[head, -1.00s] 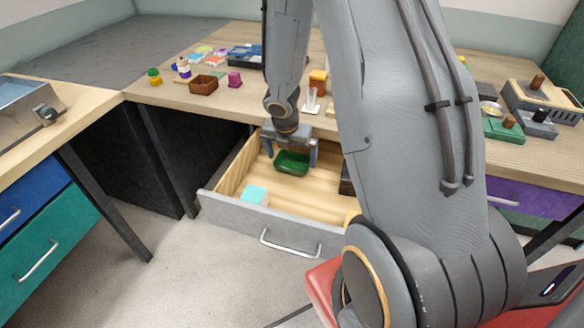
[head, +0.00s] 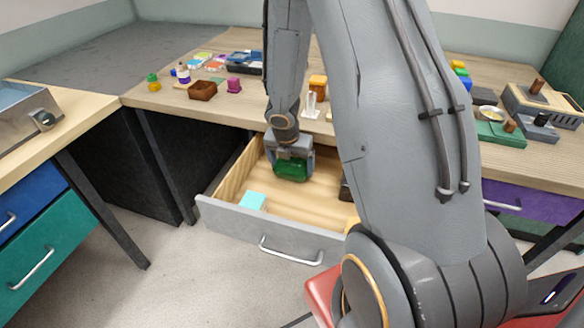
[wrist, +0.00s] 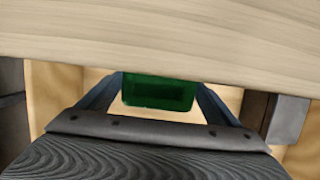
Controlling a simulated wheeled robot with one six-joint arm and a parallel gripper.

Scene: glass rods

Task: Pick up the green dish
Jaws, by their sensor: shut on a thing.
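The green dish (head: 291,171) is held in my gripper (head: 292,166), over the open drawer (head: 225,211) in the head view. The fingers are shut on the dish from its left and right sides. In the wrist view the green dish (wrist: 160,92) sits between the two fingers, and its far part is hidden behind the table edge. The dish appears raised a little above the drawer floor, though the exact gap is hard to tell.
A cyan block (head: 253,201) lies in the drawer's front left. A dark object (head: 345,190) is at the drawer's right. The wooden tabletop (wrist: 200,35) overhangs the drawer close to my gripper.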

